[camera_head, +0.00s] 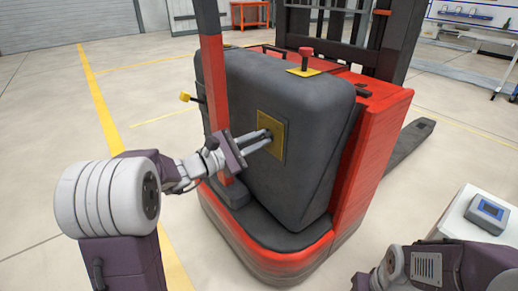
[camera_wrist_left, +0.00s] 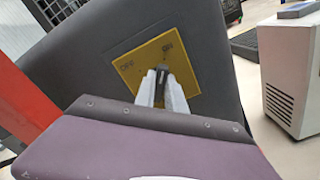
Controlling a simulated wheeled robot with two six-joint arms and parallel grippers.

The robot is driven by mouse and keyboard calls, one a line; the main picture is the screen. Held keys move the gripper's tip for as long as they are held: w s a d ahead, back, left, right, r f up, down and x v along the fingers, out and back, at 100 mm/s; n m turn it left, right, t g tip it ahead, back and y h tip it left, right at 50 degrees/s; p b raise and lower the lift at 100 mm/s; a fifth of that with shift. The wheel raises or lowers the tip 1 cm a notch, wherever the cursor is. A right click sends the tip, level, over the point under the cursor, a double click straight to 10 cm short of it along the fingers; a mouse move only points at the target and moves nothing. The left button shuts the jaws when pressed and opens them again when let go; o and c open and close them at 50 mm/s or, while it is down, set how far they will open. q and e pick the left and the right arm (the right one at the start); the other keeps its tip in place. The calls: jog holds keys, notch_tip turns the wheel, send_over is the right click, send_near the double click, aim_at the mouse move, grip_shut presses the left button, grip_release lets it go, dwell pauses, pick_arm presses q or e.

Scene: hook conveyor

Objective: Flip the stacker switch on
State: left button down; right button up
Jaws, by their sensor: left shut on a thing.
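The red and dark grey stacker (camera_head: 385,125) stands in the middle of the head view. A yellow switch plate (camera_head: 275,122) sits on its dark grey panel. In the left wrist view the plate (camera_wrist_left: 190,78) carries the labels OFF at left and ON at upper right. My left gripper (camera_head: 268,138) reaches the plate and is shut on the dark switch knob (camera_wrist_left: 162,78), one finger on each side. The fingers hide part of the knob, so I cannot tell its exact position. My right arm shows at lower right, but its gripper is out of view.
A red post (camera_head: 210,85) rises close beside my left gripper. A white cabinet (camera_head: 468,215) with a blue device (camera_head: 488,210) stands at right. The floor at left is clear.

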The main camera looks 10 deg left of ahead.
dwell(0.3)
pick_arm(q)
jog(key=c, duration=1.4)
grip_release()
jog(key=p+v, duration=0.4)
jog(key=v, duration=0.5)
